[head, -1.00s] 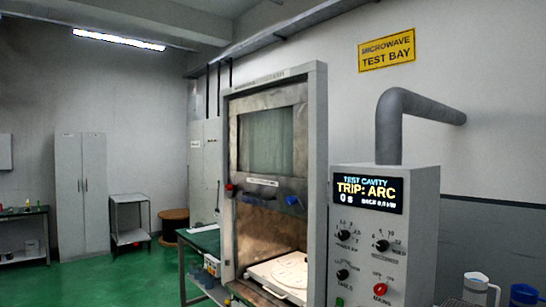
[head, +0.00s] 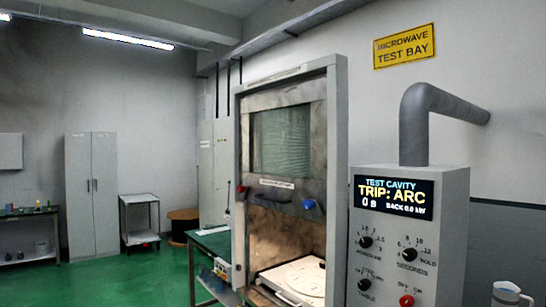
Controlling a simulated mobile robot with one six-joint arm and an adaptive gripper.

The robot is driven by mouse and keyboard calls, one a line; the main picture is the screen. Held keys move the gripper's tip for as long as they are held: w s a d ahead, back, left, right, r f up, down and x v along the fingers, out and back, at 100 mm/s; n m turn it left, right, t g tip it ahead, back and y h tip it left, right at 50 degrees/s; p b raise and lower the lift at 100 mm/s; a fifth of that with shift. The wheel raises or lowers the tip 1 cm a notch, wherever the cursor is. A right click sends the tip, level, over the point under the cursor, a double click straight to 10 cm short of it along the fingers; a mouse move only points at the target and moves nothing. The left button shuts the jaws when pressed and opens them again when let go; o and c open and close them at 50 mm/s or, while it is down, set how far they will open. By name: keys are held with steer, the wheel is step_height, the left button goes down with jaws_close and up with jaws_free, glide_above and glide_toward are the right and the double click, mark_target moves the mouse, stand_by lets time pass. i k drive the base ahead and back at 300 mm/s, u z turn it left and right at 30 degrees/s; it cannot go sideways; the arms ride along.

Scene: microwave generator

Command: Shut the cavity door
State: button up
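The test cavity stands in a tall grey frame (head: 338,190) in the head view. Its door (head: 250,150) is a stained metal panel with a greenish window (head: 282,140). The door fills the upper part of the frame, and the lower part is open. A dark handle (head: 276,184) sits low on the door, with a blue knob (head: 309,204) to its right and a red one (head: 240,189) to its left. Inside the opening is a pale tray with a round plate (head: 300,283). My gripper is not in view.
A control box (head: 438,250) right of the frame reads "TRIP: ARC". A green-topped table (head: 212,243) stands left of the cavity. A cart (head: 140,218), a wooden spool (head: 183,222) and tall lockers (head: 91,195) are further back. Green floor (head: 120,280) at the left is clear.

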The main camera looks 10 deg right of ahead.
mark_target(286, 195)
steer(key=z, duration=0.35)
steer(key=i, duration=1.45)
steer(key=u, duration=0.15)
